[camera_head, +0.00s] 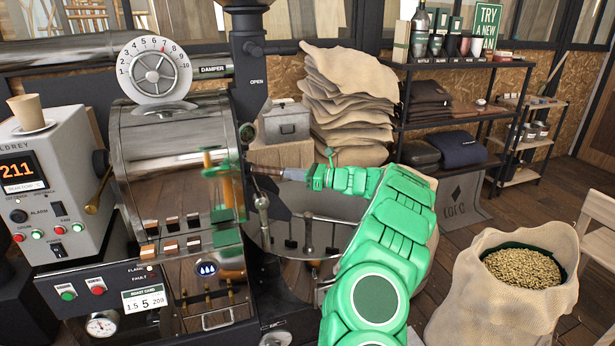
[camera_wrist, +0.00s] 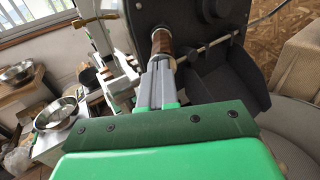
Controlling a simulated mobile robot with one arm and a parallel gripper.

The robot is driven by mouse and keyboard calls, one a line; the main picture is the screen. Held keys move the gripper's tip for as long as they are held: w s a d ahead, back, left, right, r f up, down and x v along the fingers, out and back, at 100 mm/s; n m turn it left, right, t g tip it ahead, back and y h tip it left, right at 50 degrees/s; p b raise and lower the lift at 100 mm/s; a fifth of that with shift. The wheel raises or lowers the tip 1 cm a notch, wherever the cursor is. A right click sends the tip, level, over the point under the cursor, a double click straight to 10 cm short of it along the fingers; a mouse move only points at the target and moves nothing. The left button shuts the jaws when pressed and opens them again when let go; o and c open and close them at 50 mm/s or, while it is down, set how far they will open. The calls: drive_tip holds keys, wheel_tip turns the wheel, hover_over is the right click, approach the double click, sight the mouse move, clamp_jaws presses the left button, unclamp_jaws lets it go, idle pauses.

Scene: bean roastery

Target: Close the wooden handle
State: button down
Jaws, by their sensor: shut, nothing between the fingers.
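The wooden handle (camera_head: 263,168) is a short brown cylinder on the dark front of the roaster (camera_head: 170,150), just left of my fingertips in the head view. In the wrist view the handle (camera_wrist: 162,42) stands straight ahead of my fingers, with a pale metal collar at its near end. My gripper (camera_head: 288,173) is shut and empty, its grey fingers pointing left at the handle. The fingers also show in the wrist view (camera_wrist: 158,70), their tips at or very close to the handle's end. I cannot tell whether they touch.
The round cooling tray (camera_head: 320,235) lies below my arm. A metal box (camera_head: 287,122) and stacked sacks (camera_head: 345,95) stand behind. A bean sack (camera_head: 500,295) stands at the right. A control box (camera_head: 48,185) with a cup (camera_head: 27,112) is at the left.

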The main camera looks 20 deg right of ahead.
sight(270, 171)
drive_tip(key=shift+w+a, duration=0.2)
drive_tip(key=shift+a, duration=0.3)
drive_tip(key=v, duration=1.5)
drive_tip(key=shift+w+d, duration=0.2)
idle(2.2)
drive_tip(key=c, duration=1.7)
unclamp_jaws()
drive_tip(key=shift+w+a, duration=0.1)
drive_tip(key=o, duration=0.9)
drive_tip(key=w+a+n, duration=0.1)
drive_tip(key=w+a, duration=0.1)
drive_tip(key=a, duration=0.2)
drive_tip(key=w+a+n, duration=0.1)
drive_tip(key=w+a, duration=0.2)
drive_tip(key=w+a+n, duration=0.1)
drive_tip(key=w+a, duration=0.1)
drive_tip(key=a, duration=0.2)
drive_tip(key=shift+w+a+f, duration=0.2)
drive_tip(key=shift+w+a, duration=0.1)
drive_tip(key=shift+a, duration=0.05)
drive_tip(key=shift+x, duration=3.9)
drive_tip(key=shift+c, duration=0.2)
clamp_jaws()
